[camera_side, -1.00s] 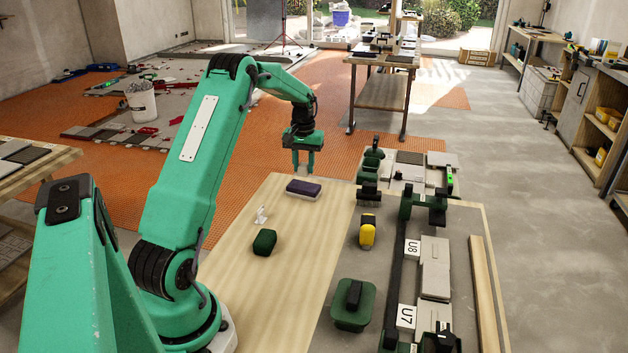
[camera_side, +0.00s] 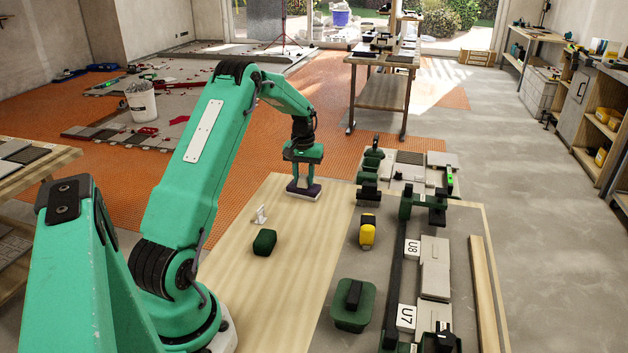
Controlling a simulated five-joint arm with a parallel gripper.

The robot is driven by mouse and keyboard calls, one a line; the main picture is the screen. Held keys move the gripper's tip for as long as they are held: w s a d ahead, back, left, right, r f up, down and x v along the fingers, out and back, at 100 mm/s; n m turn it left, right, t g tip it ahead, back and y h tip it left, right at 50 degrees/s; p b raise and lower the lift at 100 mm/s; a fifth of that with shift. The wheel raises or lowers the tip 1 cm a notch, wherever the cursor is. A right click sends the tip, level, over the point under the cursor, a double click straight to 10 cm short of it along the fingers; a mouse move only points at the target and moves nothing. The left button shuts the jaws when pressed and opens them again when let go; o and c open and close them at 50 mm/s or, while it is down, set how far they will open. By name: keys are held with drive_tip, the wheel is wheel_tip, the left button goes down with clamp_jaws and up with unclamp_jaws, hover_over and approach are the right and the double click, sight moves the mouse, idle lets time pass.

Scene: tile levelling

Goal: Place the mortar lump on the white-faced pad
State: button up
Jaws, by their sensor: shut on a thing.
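My gripper (camera_side: 304,187) is down at the far part of the pale wooden board, its fingers shut on a dark purple block with a whitish lower layer (camera_side: 304,194). The block looks level and at or very near the board; I cannot tell if it touches. The fingers hide part of its top. No piece is plainly a mortar lump, and I cannot tell which piece is the white-faced pad. A small white piece (camera_side: 260,215) stands on the board nearer the camera. A dark green rounded block (camera_side: 264,242) lies just below it in the picture.
To the right are a yellow-and-black tool (camera_side: 367,231), a green pad with a black handle (camera_side: 353,304), and a dark rail beside grey tiles (camera_side: 435,267) with tags U8 (camera_side: 412,249) and U7 (camera_side: 406,317). The board's near part (camera_side: 270,310) is clear.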

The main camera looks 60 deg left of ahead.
sight(304, 177)
drive_tip(key=shift+f, duration=0.15)
drive_tip(key=o, duration=1)
wheel_tip(304, 177, up, 12)
drive_tip(key=shift+r, duration=0.2)
drive_tip(key=shift+d, duration=0.1)
idle(0.4)
